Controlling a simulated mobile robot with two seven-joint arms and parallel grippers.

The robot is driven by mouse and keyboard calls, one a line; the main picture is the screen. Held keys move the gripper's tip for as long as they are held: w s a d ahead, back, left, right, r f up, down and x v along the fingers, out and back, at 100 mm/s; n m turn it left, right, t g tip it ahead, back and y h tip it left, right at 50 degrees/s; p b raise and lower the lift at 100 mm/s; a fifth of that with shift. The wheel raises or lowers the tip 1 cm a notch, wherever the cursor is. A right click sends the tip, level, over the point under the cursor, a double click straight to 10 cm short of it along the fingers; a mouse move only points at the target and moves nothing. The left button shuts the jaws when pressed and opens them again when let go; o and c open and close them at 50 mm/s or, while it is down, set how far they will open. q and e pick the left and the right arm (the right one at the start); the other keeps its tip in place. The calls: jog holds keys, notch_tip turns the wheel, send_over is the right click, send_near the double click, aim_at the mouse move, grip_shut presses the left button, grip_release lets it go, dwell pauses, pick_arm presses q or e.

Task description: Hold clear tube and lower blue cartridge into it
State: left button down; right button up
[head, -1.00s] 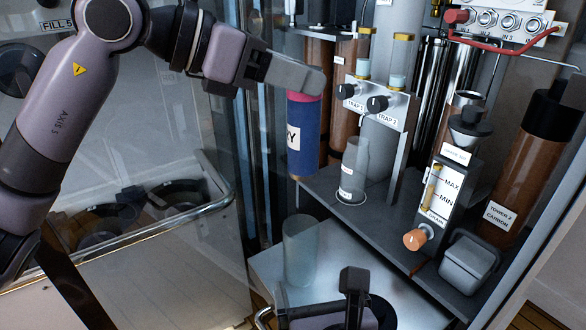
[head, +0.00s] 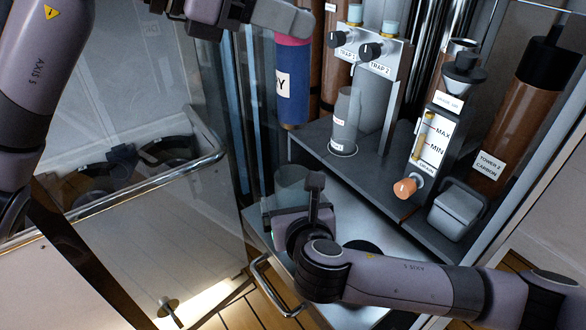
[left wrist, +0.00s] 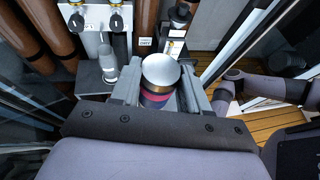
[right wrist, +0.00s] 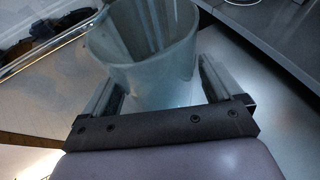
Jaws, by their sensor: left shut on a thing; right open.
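The blue cartridge (head: 293,85) has a pink band and a white label. It hangs upright from my left gripper (head: 288,18), which is shut on it. In the left wrist view its silvery round top (left wrist: 160,70) shows between the fingers. The clear tube (head: 294,178) stands upright on the pale metal surface, lower than the cartridge and apart from it. Its lower part is hidden behind my right gripper (head: 293,205). In the right wrist view the tube (right wrist: 150,65) stands between the fingers of my right gripper (right wrist: 160,88), which is open around it.
A small labelled clear cup (head: 345,122) stands on the dark shelf (head: 375,165) below the trap knobs. A gauge block (head: 432,140) with an orange drain knob (head: 404,188) stands to the right. A glass door (head: 150,150) with a metal rail is at the left.

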jog(key=c, duration=1)
pick_arm(q)
send_over(282, 124)
jog(key=w, duration=0.1)
jog(key=shift+m+g, duration=0.3)
notch_tip(282, 124, down, 7)
jog(key=shift+r, duration=0.1)
jog(key=shift+f, duration=4.3)
jog(key=shift+f, duration=0.1)
jog(key=shift+f, duration=2.95)
jog(key=shift+c, duration=2.4)
grip_release()
